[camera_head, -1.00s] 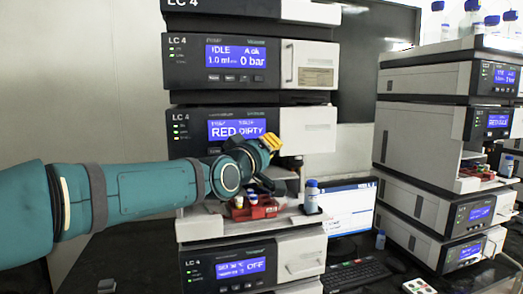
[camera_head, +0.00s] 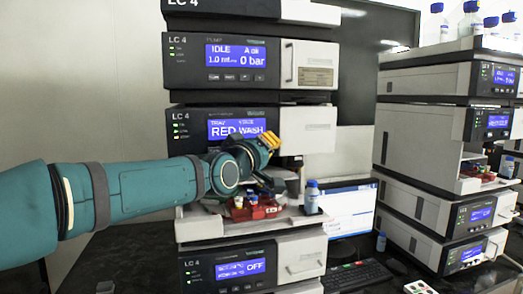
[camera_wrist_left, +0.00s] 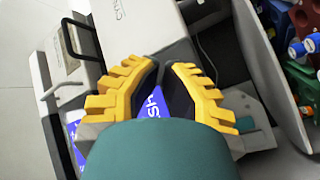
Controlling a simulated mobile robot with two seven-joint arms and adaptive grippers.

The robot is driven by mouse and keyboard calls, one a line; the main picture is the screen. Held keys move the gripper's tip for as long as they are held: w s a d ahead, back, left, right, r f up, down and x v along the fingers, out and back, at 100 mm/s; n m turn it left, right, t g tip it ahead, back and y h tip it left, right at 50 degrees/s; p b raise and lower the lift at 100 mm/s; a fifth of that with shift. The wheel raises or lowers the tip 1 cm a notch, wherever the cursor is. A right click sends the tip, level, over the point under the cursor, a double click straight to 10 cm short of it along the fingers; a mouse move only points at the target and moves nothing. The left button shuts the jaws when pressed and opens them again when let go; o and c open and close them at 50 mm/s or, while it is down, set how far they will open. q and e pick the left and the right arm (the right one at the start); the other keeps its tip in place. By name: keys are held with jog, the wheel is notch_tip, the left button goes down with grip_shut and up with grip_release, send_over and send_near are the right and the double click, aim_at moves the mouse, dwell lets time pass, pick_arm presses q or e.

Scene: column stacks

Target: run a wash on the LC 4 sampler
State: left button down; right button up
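The LC 4 sampler (camera_head: 178,118) is the module in the middle of the left stack. Its blue display (camera_head: 237,129) reads RED WASH in the head view, and small lamps are lit to the left of it. Part of the display, with the letters SH, shows in the left wrist view (camera_wrist_left: 155,105). My left gripper (camera_head: 270,140) is in front of the sampler, just right of the display. Its yellow fingers (camera_wrist_left: 164,66) are drawn together and hold nothing. Whether they touch the panel cannot be told. My arm hides the sampler's lower front. My right gripper is out of view.
A red vial rack (camera_head: 256,210) and a blue-capped bottle (camera_head: 312,196) stand on the ledge below my gripper. Above is a pump module reading IDLE (camera_head: 236,55); below is a module reading OFF (camera_head: 240,268). A monitor (camera_head: 348,210) and a second stack (camera_head: 425,130) stand right.

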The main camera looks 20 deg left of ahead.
pick_arm(q)
jog(key=shift+s+d+p, duration=0.35)
jog(key=shift+s+d, duration=0.1)
jog(key=shift+s, duration=0.25)
dwell(0.3)
jog(key=s+d+p, duration=0.1)
jog(key=s, duration=0.1)
jog(key=s+d+p, duration=0.2)
jog(key=shift+s, duration=0.1)
jog(key=shift+a, duration=0.1)
dwell(0.7)
